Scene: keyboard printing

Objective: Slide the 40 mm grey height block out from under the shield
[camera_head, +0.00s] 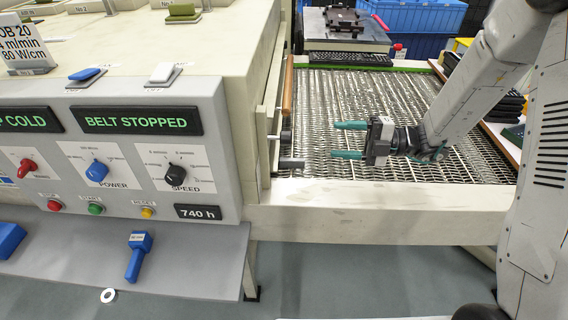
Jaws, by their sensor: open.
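The shield (267,125) is seen almost edge-on as a pale panel at the oven's right end, with a brown bar (288,85) along it. A small dark grey piece (292,164) sticks out to the right at its lower near end; I cannot tell for sure whether it is the 40 mm height block. A dark knob (286,136) sits just above it. My gripper (335,140) is open and empty over the mesh belt, its two teal fingers pointing left towards the shield. It is to the right of the grey piece and apart from it. The space under the shield is mostly hidden.
The mesh belt (420,98) is bare around my gripper, with a pale front rail (380,196) on the near side. The control panel (130,150) reads BELT STOPPED. A keyboard (350,58) lies beyond the belt, and blue crates (415,15) stand behind.

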